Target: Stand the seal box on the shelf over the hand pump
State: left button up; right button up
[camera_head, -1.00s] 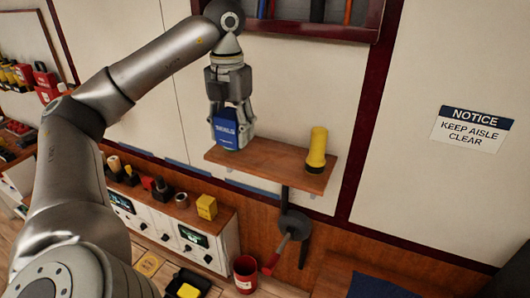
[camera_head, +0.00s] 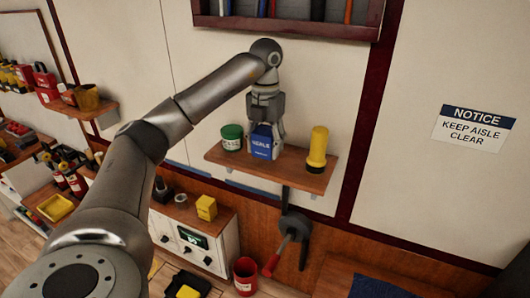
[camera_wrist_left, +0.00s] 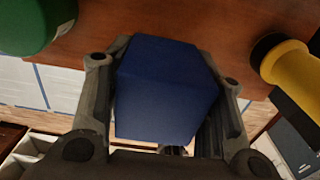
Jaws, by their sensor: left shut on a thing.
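The seal box (camera_head: 262,144) is blue with white "SEALS" lettering. My left gripper (camera_head: 265,133) points down and is shut on it, with a finger on each side. The box is upright at the wooden shelf (camera_head: 300,176), between a green tin and a yellow torch; I cannot tell whether its base touches the board. In the left wrist view the blue box (camera_wrist_left: 165,90) fills the space between the fingers. The hand pump (camera_head: 294,226), dark with a red handle, hangs on the wall below the shelf. My right gripper is not in view.
The green tin (camera_head: 232,137) stands left of the box and the yellow torch (camera_head: 318,148) right of it, with small gaps. A dark red rack (camera_head: 290,28) is above. A yellow box (camera_head: 206,207) sits on the cabinet below; a red bin (camera_head: 245,275) stands on the floor.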

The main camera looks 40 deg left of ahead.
aim_at(265, 153)
pick_arm(q)
notch_tip(265, 153, down, 2)
jog(key=shift+f+p, duration=0.15)
jog(key=shift+p, duration=0.15)
jog(key=shift+f, duration=0.25)
jog(key=shift+f, duration=0.15)
jog(key=o, duration=1)
jog(key=shift+o, duration=0.2)
